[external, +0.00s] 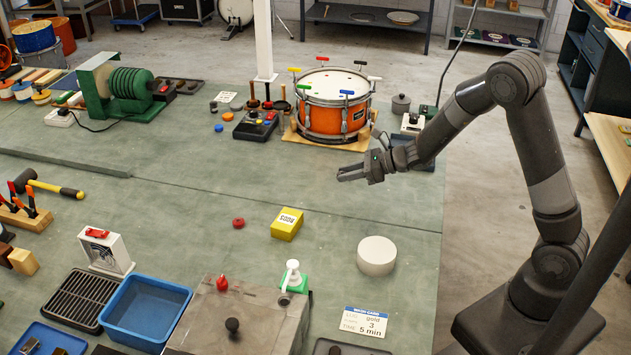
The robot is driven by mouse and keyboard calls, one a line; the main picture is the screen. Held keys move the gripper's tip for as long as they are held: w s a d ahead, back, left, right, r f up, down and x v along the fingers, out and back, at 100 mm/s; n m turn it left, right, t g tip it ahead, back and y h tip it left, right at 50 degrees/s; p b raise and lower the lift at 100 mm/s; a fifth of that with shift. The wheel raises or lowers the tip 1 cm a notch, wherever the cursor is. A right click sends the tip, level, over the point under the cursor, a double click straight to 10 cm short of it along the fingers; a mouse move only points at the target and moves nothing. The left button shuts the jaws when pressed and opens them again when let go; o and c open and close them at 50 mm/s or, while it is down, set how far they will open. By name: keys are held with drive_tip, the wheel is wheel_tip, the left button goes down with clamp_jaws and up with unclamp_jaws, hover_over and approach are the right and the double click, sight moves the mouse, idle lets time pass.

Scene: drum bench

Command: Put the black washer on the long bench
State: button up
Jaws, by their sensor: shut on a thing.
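My gripper (345,175) is held out to the left above the green bench top, in front of the orange drum. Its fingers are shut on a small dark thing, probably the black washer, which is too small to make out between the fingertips. The long green-topped bench (210,185) spans most of the view, with a seam running across it. Bare green surface lies below the gripper.
The orange drum (333,118) stands behind the gripper. A blue tray (146,312) is at front left. The bench's middle is mostly clear.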

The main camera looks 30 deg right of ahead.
drive_tip(key=s+a+n+g+y, duration=0.2)
drive_tip(key=s+a+n+g, duration=0.3)
drive_tip(key=a, duration=0.9)
drive_tip(key=n+g, duration=0.3)
drive_tip(key=g, duration=0.1)
hover_over(270, 282)
drive_tip(key=s, duration=0.1)
drive_tip(key=shift+y, duration=0.3)
drive_tip(key=f, duration=0.4)
drive_tip(key=shift+s+a+f, duration=0.1)
drive_tip(key=shift+s+f, duration=0.1)
drive_tip(key=shift+f, duration=0.1)
drive_tip(key=shift+s+a+f, duration=0.15)
drive_tip(key=shift+a+f, duration=0.15)
drive_tip(key=shift+f, duration=1.9)
drive_tip(key=shift+f, duration=0.15)
drive_tip(key=o, duration=1)
